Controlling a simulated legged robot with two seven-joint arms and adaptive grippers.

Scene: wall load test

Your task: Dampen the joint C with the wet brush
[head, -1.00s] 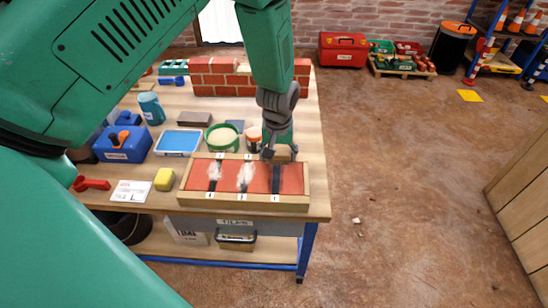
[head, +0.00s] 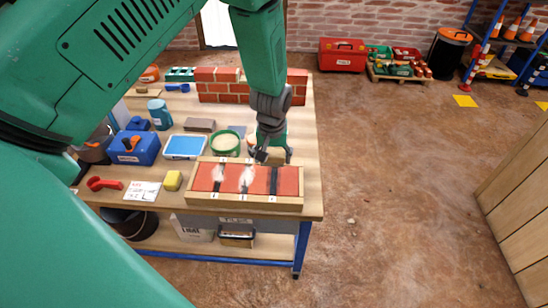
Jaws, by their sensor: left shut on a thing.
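The framed panel of red bricks (head: 204,178) lies near the front edge of the workbench, with three upright joints. My left gripper (head: 263,154) is just behind the panel's back edge, near the top end of joint C. It is shut on the brush, which is mostly hidden; a tan part (head: 277,157) shows by the fingers. I cannot tell whether it touches the panel. My right gripper is not in view.
A green round tub (head: 225,142), a blue tray (head: 184,146), a blue box (head: 134,147) and a yellow sponge (head: 172,181) stand left of the gripper. A low brick wall (head: 222,90) is at the back. The floor right of the bench is clear.

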